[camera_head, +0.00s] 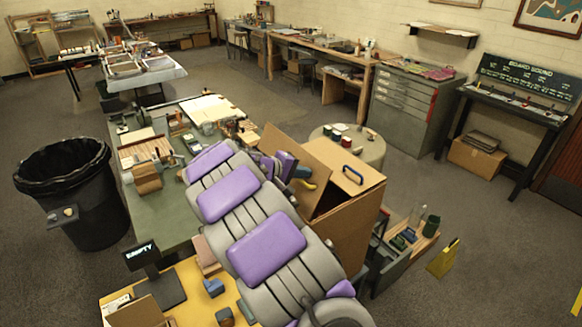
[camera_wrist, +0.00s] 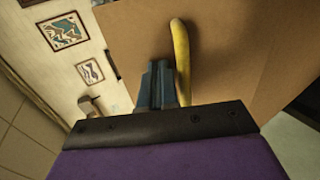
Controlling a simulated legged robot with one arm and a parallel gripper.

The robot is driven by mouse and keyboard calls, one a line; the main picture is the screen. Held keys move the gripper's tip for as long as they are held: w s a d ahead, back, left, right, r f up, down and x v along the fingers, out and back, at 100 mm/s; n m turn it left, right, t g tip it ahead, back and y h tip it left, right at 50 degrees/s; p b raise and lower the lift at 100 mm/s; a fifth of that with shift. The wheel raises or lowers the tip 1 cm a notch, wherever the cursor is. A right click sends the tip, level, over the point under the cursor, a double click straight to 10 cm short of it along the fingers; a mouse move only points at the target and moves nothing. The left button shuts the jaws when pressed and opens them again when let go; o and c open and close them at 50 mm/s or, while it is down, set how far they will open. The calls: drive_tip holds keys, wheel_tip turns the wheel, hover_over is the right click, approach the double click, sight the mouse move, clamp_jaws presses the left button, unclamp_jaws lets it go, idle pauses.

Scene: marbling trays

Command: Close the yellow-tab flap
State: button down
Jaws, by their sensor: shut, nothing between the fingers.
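A cardboard box (camera_head: 350,228) stands right of my arm. The curved yellow tab (camera_head: 307,184) is on this flap, partly hidden by my gripper. The other flap, with a blue tab (camera_head: 352,175), lies nearly flat over the top, and a dark gap shows between the flaps. My gripper (camera_head: 303,172) is shut and empty by the yellow tab. In the wrist view its blue-grey fingers (camera_wrist: 158,85) point at the cardboard flap (camera_wrist: 240,45), just left of the yellow tab (camera_wrist: 181,60). I cannot tell whether they touch.
A green worktable (camera_head: 165,215) with trays and tools lies left of my arm.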

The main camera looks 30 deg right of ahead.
sight(312, 167)
drive_tip(key=d+y+p, duration=0.1)
drive_tip(key=p, duration=0.1)
drive_tip(key=d+y+p, duration=0.1)
drive_tip(key=d, duration=0.1)
drive_tip(key=d+y+p, duration=0.1)
drive_tip(key=p, duration=0.1)
drive_tip(key=shift+d+f+y+p, duration=0.2)
drive_tip(key=shift+f+y+p, duration=0.1)
drive_tip(key=shift+f+y, duration=0.1)
drive_tip(key=d+f+y+p, duration=0.4)
drive_tip(key=d+f+p, duration=0.1)
drive_tip(key=f, duration=0.4)
drive_tip(key=shift+d+y+p, duration=0.3)
drive_tip(key=shift+d+p, duration=0.05)
drive_tip(key=shift+d, duration=0.15)
drive_tip(key=shift+f, duration=0.15)
drive_tip(key=shift+a, duration=0.1)
